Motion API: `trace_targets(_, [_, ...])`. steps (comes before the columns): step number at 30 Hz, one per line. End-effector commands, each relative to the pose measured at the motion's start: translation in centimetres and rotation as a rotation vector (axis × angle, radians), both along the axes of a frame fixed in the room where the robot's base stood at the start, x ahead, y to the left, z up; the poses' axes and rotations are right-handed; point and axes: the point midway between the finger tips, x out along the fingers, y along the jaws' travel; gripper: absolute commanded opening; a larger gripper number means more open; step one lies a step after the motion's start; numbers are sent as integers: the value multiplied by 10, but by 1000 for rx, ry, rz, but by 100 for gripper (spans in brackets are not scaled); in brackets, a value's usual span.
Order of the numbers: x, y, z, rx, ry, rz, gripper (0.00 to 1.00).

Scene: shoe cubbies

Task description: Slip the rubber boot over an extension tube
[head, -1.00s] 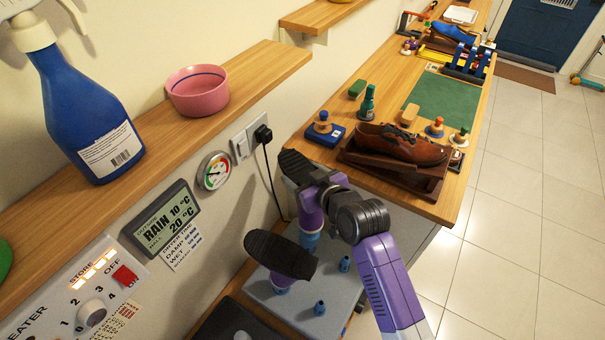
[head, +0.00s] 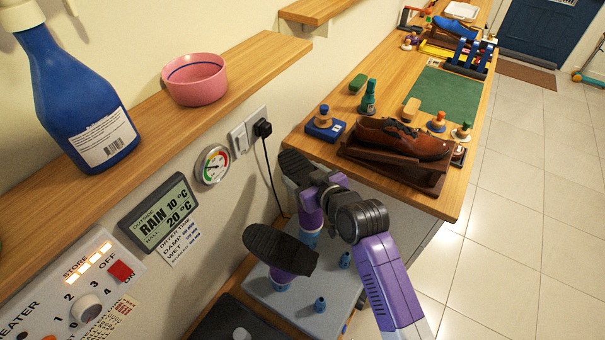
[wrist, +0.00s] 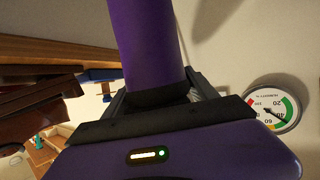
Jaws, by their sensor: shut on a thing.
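A purple rubber boot (head: 311,217) with a black sole is upside down in my gripper (head: 318,190), sole up. In the wrist view my gripper (wrist: 150,97) is shut on the boot's purple shaft (wrist: 148,45). A blue extension tube (head: 309,238) stands on the grey dryer top (head: 300,296), directly below the boot's open end in the head view. I cannot tell whether the boot's rim is around the tube or just above it. A second boot (head: 280,250) sits sole up on the dryer, nearer. Its tube is mostly hidden.
Short blue nozzles (head: 320,304) stand on the dryer top. A wooden bench (head: 470,185) behind it holds a brown shoe (head: 400,141) on a stand. A wall shelf (head: 245,75) with a pink bowl (head: 195,82) and spray bottle (head: 75,95) runs along the left. Open floor is right.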

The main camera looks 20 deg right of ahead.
Motion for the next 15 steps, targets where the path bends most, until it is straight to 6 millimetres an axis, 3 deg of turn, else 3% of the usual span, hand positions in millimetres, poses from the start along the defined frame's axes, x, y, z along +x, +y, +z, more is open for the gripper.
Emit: trace_targets(15, [0, 0, -12, 0, -2, 0, 10])
